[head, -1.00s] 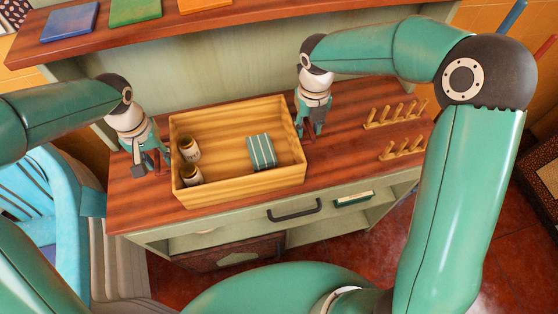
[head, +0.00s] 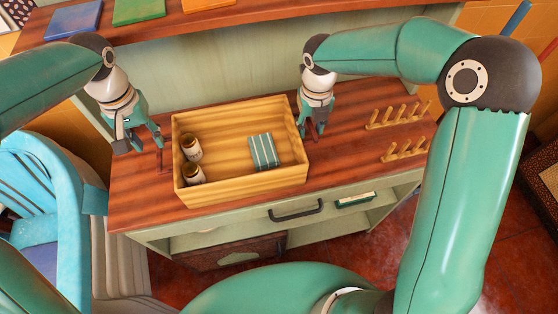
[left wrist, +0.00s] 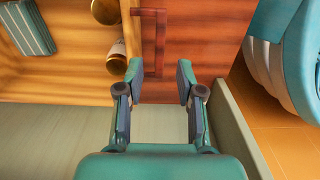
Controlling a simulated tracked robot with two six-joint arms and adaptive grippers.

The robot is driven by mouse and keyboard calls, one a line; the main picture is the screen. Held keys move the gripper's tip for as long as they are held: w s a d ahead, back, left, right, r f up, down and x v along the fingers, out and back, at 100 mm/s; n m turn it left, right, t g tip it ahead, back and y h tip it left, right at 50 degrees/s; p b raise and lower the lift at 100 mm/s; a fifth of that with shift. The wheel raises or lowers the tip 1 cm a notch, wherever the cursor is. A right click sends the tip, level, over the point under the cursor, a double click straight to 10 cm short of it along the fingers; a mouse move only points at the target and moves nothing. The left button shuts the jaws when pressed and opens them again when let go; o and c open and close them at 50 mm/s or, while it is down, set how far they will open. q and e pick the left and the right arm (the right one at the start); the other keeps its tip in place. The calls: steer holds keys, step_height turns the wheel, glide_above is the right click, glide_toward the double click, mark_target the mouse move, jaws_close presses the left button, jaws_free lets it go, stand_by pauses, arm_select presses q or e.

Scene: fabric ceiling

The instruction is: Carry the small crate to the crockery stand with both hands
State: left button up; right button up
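The small crate (head: 240,190), of yellow wood, sits on the red-brown dresser top and holds two jars (head: 191,147) and a green striped box (head: 264,151). A dark red handle (left wrist: 160,40) stands out from its left wall. My left gripper (head: 141,145) is open and empty, left of the crate and apart from the handle; its open fingers also show in the left wrist view (left wrist: 160,82). My right gripper (head: 314,134) points down at the crate's right wall, where a dark red part shows; its grip is unclear. The crockery stand (head: 400,133) has two rows of pegs, right of the crate.
The dresser top (head: 350,150) is bare between crate and pegs. A shelf (head: 240,22) with coloured tiles runs above the back. A drawer with a dark handle (head: 296,211) is below. A blue chair (head: 62,200) stands at the left.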

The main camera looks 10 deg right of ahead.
steer(key=shift+r, duration=0.15)
arm_select(q)
step_height(320, 180, up, 4)
steer(key=shift+r, duration=0.1)
arm_select(e)
step_height(320, 180, up, 12)
steer(key=shift+f, duration=0.2)
stand_by(0.6)
